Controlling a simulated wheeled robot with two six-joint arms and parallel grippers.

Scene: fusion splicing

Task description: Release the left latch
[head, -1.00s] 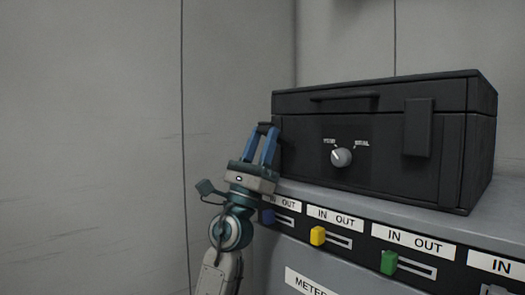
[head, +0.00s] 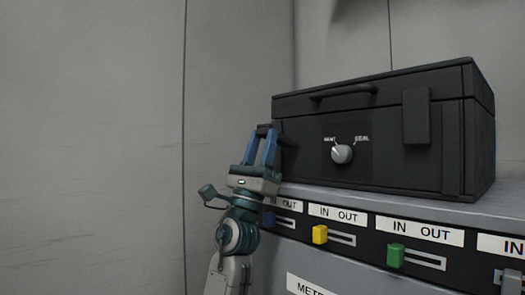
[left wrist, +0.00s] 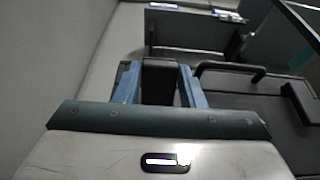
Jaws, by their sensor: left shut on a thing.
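The black case (head: 390,140) stands on the grey bench top with its lid down. My left gripper (head: 264,135) is at the case's left front corner, its two blue fingers pointing up. It is shut on the left latch, a dark block that shows between the fingers in the left wrist view (left wrist: 159,80). In the head view the fingers mostly hide this latch. Whether the latch is raised off the case front cannot be told. The right latch (head: 416,116) lies flat against the case front. My right gripper is not in view.
A handle (head: 343,91) and a round knob (head: 341,154) are on the case front. Below run slider switches with a yellow (head: 320,234) and a green knob (head: 396,255). A grey wall stands to the left, with free room before it.

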